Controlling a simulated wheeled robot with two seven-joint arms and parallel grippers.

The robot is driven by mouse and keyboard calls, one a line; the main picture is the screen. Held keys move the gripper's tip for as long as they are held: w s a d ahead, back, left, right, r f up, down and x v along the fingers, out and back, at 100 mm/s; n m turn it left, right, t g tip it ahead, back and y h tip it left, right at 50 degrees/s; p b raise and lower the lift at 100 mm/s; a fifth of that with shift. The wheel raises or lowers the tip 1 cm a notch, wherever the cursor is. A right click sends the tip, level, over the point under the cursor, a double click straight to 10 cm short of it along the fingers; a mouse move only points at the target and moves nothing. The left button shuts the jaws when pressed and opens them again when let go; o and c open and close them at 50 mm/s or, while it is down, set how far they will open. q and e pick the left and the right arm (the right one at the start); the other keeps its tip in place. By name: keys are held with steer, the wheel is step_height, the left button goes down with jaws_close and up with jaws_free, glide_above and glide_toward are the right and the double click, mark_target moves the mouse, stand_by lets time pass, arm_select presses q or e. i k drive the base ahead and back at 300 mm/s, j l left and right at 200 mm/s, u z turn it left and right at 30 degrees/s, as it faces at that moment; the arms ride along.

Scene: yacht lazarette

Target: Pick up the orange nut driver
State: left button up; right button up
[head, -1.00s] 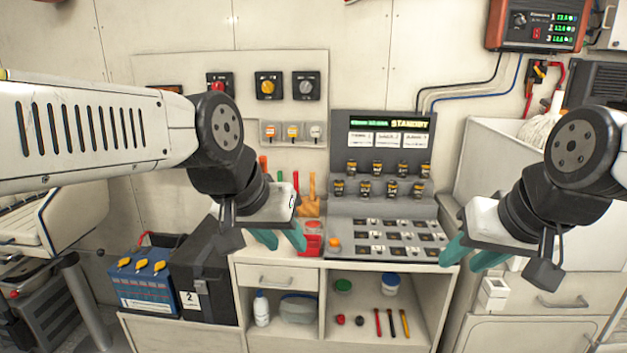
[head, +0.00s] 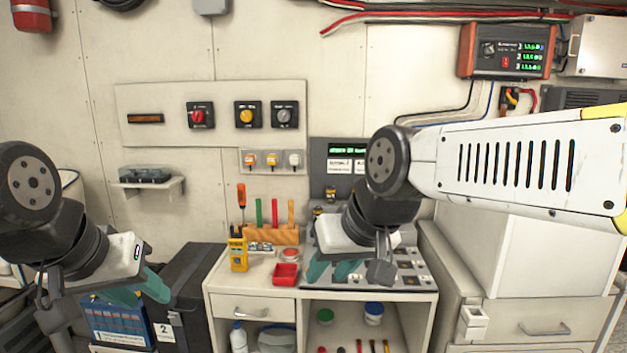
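A tool with an orange handle (head: 241,194) stands upright at the left end of a wooden rack (head: 272,235) on the bench in the head view. Beside it stand a green handle (head: 259,212), a red handle (head: 274,212) and another orange-brown handle (head: 291,212). I cannot tell for sure which orange one is the nut driver. My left gripper (head: 145,290) is empty with its teal fingers apart, left of and lower than the rack in the picture. My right gripper (head: 332,271) is also empty with its fingers apart, in front of the control console, right of the rack.
A yellow meter (head: 238,255) and a red open bin (head: 286,275) stand in front of the rack. A dark case (head: 190,290) and blue battery (head: 117,318) are at the left. The console (head: 413,268) is partly hidden by my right arm.

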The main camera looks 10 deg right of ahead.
mark_target(241, 187)
steer(key=z, duration=2.1)
steer(key=j+u, duration=0.1)
steer(key=u, duration=1.95)
steer(key=i+j+z, duration=0.2)
steer(key=i+z, duration=0.15)
steer(key=i+j+z, duration=0.35)
steer(key=i, duration=0.15)
steer(key=i+j+z, duration=0.3)
steer(key=i+j, duration=0.1)
